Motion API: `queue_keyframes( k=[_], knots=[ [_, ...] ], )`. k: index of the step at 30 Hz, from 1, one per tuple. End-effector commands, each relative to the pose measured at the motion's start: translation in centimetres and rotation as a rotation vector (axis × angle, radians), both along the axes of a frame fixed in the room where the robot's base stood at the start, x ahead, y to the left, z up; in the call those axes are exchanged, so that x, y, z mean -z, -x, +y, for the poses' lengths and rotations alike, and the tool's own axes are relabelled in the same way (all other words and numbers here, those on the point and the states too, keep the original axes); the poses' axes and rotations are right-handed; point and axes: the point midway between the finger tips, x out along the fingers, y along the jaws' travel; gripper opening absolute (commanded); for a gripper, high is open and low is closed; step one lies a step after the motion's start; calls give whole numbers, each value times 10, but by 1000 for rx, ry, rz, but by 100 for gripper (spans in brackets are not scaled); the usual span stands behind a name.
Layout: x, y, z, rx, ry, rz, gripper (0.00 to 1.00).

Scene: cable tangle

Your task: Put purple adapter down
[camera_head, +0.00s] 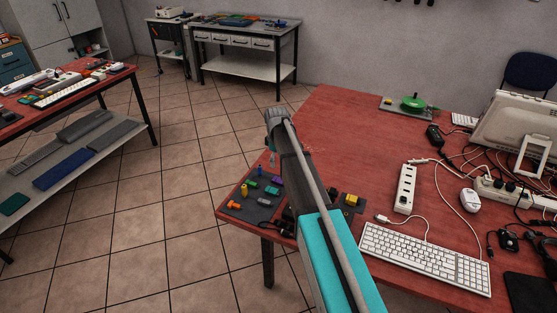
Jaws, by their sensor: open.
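The purple adapter (277,181) lies on a dark grey mat (227,209) at the left corner of the red table. It is among other small coloured adapters. My gripper (272,161) hangs down from the end of my arm, just above the purple adapter in the picture. It is open and seems apart from the adapter, with nothing visible in it. The gripper is small here, and my arm hides part of the mat's right side.
Green, yellow, blue and orange adapters (234,205) share the mat. A yellow piece (351,200), a white power strip (405,188), a keyboard (424,258) and a mouse (470,200) stand to the right. Cables tangle at far right. The table's back middle is clear.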

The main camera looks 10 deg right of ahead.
Motion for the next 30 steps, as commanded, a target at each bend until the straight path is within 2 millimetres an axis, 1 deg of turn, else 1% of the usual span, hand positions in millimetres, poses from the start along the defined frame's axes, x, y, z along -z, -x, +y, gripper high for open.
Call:
queue_keyframes(
  k=[1,3,12,17,30],
  knots=[
    [-9,0,0,0,0,0,80],
    [-15,0,0,0,0,0,80],
    [-32,0,0,0,0,0,80],
    [-34,0,0,0,0,0,80],
    [-34,0,0,0,0,0,80]
  ],
)
